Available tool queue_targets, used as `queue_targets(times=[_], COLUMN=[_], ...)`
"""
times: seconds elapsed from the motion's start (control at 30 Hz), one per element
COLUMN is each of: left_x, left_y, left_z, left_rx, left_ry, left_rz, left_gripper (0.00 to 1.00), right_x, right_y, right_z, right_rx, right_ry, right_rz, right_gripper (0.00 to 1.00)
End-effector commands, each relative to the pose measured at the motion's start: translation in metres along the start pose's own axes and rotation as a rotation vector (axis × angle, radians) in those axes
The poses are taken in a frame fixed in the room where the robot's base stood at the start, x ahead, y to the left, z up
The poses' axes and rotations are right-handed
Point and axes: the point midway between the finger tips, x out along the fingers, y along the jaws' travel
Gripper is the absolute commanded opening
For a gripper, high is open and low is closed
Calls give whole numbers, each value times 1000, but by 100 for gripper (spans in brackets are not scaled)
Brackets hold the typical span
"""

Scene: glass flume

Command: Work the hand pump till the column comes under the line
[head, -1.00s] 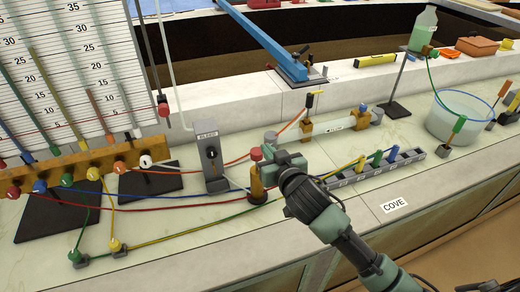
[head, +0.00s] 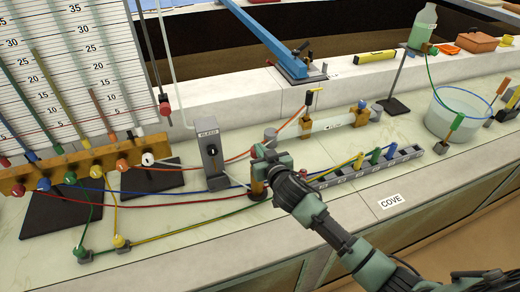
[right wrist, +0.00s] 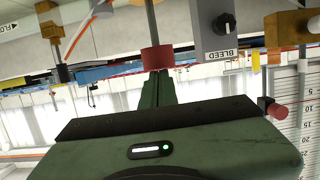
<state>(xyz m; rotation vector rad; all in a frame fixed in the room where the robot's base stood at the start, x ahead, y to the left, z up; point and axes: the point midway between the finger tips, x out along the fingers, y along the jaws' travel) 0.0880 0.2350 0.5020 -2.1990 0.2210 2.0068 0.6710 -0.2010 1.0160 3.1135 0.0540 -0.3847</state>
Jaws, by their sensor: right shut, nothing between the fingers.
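The hand pump (head: 258,186), a small upright cylinder with a red knob, stands on the bench beside the grey bleed block. Its red knob (right wrist: 157,58) on a thin rod shows in the right wrist view, which is upside down. My right gripper (head: 264,156) is shut and empty at the knob; its fingertips (right wrist: 158,84) look close against it, but contact is unclear. The gripper hides part of the pump. Several coloured columns slant up a numbered scale board (head: 112,60) at the left. A red line (head: 130,117) crosses them to a red knob (head: 165,107). My left gripper is not in view.
The bleed block (head: 211,152) has a black knob. Coloured hoses run low across the bench. A grey rack (head: 405,155), a clear horizontal tube (head: 330,121) and a water bowl (head: 455,112) stand to the right. The bench front near the COVE label (head: 390,201) is clear.

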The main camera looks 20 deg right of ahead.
Motion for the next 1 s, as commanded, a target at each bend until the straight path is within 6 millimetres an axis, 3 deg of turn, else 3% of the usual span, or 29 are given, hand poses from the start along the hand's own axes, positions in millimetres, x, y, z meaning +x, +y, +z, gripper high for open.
queue_targets(times=[0.23,0.4,0.8,1.0], left_x=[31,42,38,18], left_y=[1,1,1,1], left_z=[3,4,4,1], left_rx=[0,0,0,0], left_ry=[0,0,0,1], left_rz=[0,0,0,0], left_gripper=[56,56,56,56], right_x=[9,12,12,11], right_y=[0,0,0,4], right_z=[37,52,53,28], right_rx=[4,3,0,1], right_ry=[-2,-3,-9,-5], right_rz=[1,0,1,2], right_gripper=[0,0,0,0])
